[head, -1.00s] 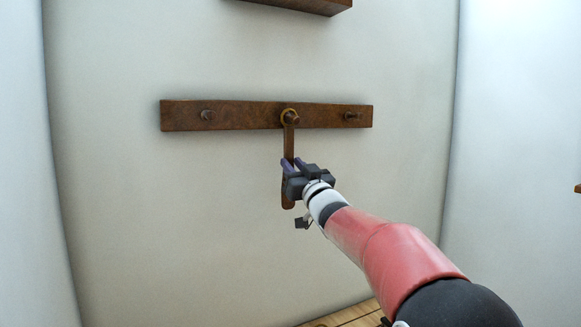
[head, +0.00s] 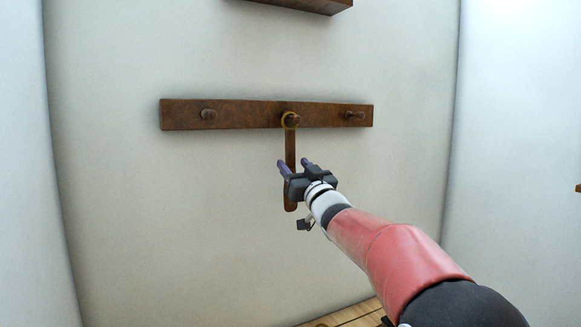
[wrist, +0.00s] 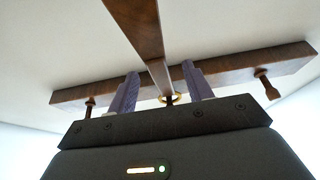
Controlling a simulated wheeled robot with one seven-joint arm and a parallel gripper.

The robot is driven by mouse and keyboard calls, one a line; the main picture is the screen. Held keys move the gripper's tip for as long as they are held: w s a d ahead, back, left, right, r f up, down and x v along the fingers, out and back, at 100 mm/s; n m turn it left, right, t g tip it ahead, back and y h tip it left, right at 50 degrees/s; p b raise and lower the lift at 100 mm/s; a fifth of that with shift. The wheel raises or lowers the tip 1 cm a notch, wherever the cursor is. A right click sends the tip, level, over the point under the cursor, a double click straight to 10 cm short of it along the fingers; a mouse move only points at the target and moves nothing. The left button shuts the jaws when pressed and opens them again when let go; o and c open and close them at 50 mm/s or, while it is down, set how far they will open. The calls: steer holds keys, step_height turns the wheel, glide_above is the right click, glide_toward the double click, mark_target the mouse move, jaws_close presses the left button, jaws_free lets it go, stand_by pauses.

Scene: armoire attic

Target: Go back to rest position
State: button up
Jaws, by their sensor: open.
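My gripper (head: 294,165) is open in front of the wall, just below the peg rail. In the wrist view the wooden piece (wrist: 148,42) runs between the two purple fingers (wrist: 164,90), with a gap visible on the right side.
The rail has a bare peg at left (head: 208,114) and one at right (head: 355,115). A brown shelf (head: 305,5) is above. White walls stand on both sides. A strip of wooden floor (head: 345,315) shows below. The wall around the rail is otherwise clear.

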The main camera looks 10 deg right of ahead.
steer(key=s+d+f+m+g+h, duration=0.1)
steer(key=s+f+g, duration=0.4)
steer(key=s+f, duration=0.5)
steer(key=s+d+f+m+g+h, duration=0.1)
steer(key=s+f+g+h, duration=0.2)
steer(key=s+f, duration=0.8)
steer(key=s+d+f+m+g+h+b, duration=0.1)
steer(key=s+f+g+h, duration=0.2)
steer(key=s, duration=1.9)
step_height(320, 180, down, 8)
steer(key=g, duration=0.4)
steer(key=shift+s+m+g, duration=0.2)
steer(key=shift+m+g, duration=0.2)
steer(key=shift+r, duration=0.1)
steer(key=shift+s+r, duration=0.15)
steer(key=shift+s, duration=0.15)
